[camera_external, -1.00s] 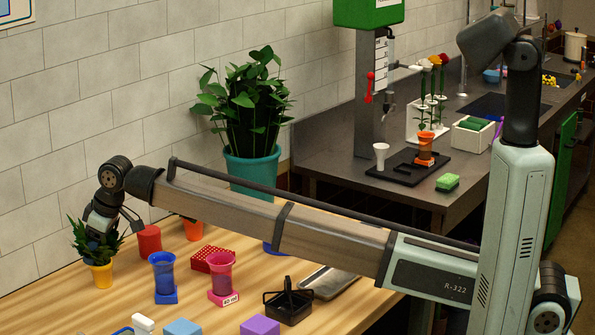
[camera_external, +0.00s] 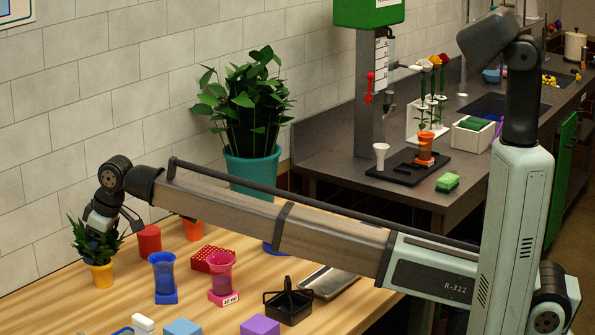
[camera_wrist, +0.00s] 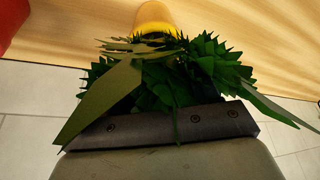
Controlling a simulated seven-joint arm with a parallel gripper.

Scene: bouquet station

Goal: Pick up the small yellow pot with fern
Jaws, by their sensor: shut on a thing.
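The small yellow pot (camera_external: 102,273) with a green fern (camera_external: 84,240) stands upright at the left end of the wooden table, and its base appears to touch the table. My gripper (camera_external: 100,244) is above the pot, down among the fern leaves, and is shut on the plant. In the wrist view the yellow pot (camera_wrist: 155,18) shows at the top, with the fern (camera_wrist: 190,75) spread in front of the dark gripper edge. The leaves hide my fingertips and the exact point of contact.
A red cylinder (camera_external: 149,240) stands just right of the pot. A blue cup (camera_external: 162,272), a pink cup (camera_external: 220,272), a red perforated block (camera_external: 207,259) and a black caddy (camera_external: 289,306) are further right. A large teal-potted plant (camera_external: 250,168) stands behind.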

